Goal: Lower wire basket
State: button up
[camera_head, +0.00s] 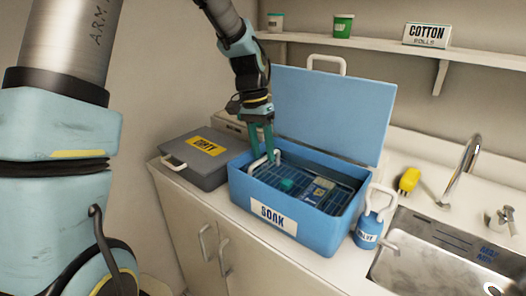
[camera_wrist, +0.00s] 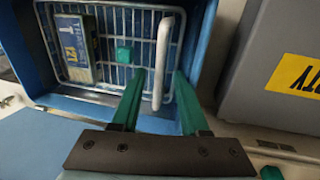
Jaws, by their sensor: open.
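The wire basket (camera_head: 345,190) sits inside the blue SOAK tub (camera_head: 325,223), below its rim; I cannot tell how deep. Its white handle (camera_wrist: 161,55) stands up at the side near my gripper. A small green block (camera_head: 287,184) and a labelled box (camera_head: 320,187) lie in the basket; both also show in the wrist view. My gripper (camera_head: 262,152) is open, pointing down over the tub's left part. In the wrist view its green fingers (camera_wrist: 159,80) lie on either side of the handle, with gaps visible. I cannot tell whether either finger touches it.
The tub's blue lid (camera_head: 330,110) stands open behind it. A grey DIRTY case (camera_head: 185,168) is close on the left. A blue VALVE container (camera_head: 367,228), a yellow object (camera_head: 409,180) and a sink (camera_head: 440,255) with a tap are on the right. A shelf (camera_head: 390,45) runs above.

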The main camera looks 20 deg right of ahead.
notch_tip(320, 180, up, 10)
jog(key=w+a+b, duration=0.1)
jog(key=b, duration=0.1)
jog(key=shift+w+r, duration=0.15)
jog(key=shift+w, duration=0.25)
jog(key=s+a+f+n+t, duration=0.1)
jog(key=s+a+f+n, duration=0.1)
jog(key=a, duration=0.7)
jog(key=s+a+f+n+t, duration=0.1)
jog(key=a+f+n, duration=0.4)
jog(key=a, duration=0.5)
jog(key=s+a+f+n+t, duration=0.1)
jog(key=s+a+f+n, duration=0.2)
jog(key=a, duration=0.7)
notch_tip(320, 180, down, 2)
jog(key=shift+s+a+n+t+y, duration=0.15)
jog(key=shift+s+n+t+y, duration=0.15)
jog(key=shift+n+y, duration=0.15)
